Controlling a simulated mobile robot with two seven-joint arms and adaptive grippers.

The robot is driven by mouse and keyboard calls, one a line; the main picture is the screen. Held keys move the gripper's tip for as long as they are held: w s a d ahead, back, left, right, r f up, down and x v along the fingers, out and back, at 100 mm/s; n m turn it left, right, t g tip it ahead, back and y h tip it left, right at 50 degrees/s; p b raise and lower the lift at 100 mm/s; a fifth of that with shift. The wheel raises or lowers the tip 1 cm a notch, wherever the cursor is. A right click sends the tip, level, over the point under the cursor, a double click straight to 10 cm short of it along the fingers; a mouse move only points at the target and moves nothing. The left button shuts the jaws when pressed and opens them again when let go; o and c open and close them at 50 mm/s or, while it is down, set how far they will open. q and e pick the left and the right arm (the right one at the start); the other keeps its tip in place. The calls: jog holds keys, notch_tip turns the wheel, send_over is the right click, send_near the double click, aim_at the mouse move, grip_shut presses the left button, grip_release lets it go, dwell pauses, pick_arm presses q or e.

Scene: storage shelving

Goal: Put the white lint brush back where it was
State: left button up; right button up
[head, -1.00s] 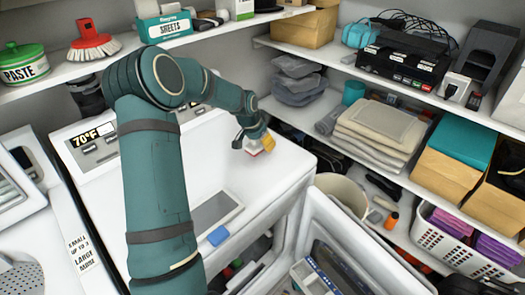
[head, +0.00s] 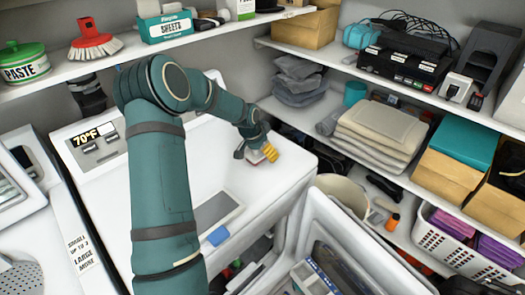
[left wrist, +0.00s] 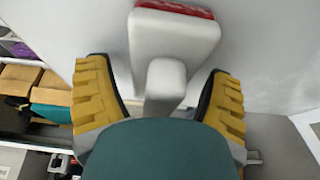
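The white lint brush (left wrist: 172,45) shows in the left wrist view, with a broad white head, a red strip along its far edge and a short white handle pointing toward my gripper. In the head view only a small white and red bit of it (head: 257,158) shows at my gripper, over the white machine top (head: 240,150). My left gripper (head: 268,153) has its yellow-padded fingers on both sides of the handle. In the left wrist view the gripper (left wrist: 162,75) is open, with gaps between handle and pads. My right gripper is not in view.
A shelf (head: 215,33) above the machine holds a red brush (head: 93,42), a green paste tin (head: 24,64) and a sheets box (head: 165,29). Shelves at right hold folded towels (head: 380,130) and boxes. An open white door (head: 335,250) stands at the front right.

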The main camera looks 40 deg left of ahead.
pick_arm(q)
jog(key=shift+r, duration=0.1)
jog(key=shift+r, duration=0.3)
jog(key=p+v, duration=0.1)
jog(key=v, duration=1)
jog(key=shift+s+r, duration=0.15)
jog(key=shift+r, duration=0.1)
